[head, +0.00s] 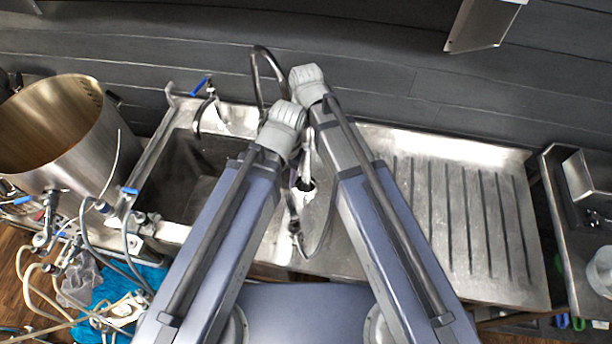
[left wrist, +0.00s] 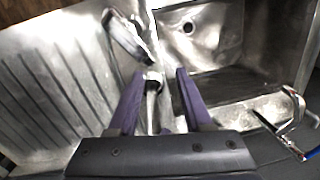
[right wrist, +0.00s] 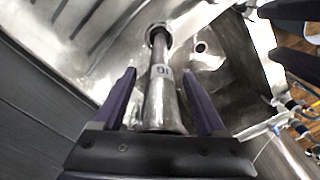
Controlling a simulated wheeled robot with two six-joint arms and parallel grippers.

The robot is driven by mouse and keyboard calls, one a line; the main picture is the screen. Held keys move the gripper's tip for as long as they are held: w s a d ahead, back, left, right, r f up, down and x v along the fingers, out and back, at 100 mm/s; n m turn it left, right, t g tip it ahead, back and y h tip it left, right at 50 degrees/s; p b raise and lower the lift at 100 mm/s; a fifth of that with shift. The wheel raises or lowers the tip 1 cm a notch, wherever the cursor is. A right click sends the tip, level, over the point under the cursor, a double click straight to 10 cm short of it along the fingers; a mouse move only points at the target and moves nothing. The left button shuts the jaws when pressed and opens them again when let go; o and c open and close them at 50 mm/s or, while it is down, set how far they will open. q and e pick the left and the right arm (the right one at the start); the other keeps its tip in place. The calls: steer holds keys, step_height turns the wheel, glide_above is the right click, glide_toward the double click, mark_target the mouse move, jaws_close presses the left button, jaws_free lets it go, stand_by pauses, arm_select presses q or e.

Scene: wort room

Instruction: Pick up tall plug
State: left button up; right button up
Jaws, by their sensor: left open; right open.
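A slim metal tube with a ringed end and a flared body looks like the tall plug (right wrist: 162,100). In the right wrist view it runs between the fingers of my open right gripper (right wrist: 158,72), which show no clear grip on it. The tube also shows in the head view (head: 307,165), partly hidden between my two arms. My left gripper (left wrist: 160,73) is open. In the left wrist view a dark-ended metal tube (left wrist: 152,88) shows between its fingers; I cannot tell whether they touch it.
A steel sink basin (head: 205,160) lies left of my arms and a ribbed drainboard (head: 460,210) right. A large steel pot (head: 55,135) stands at the left, with hoses below. My two arms are close together.

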steer(key=shift+c, duration=0.4)
jaws_close()
stand_by(1.0)
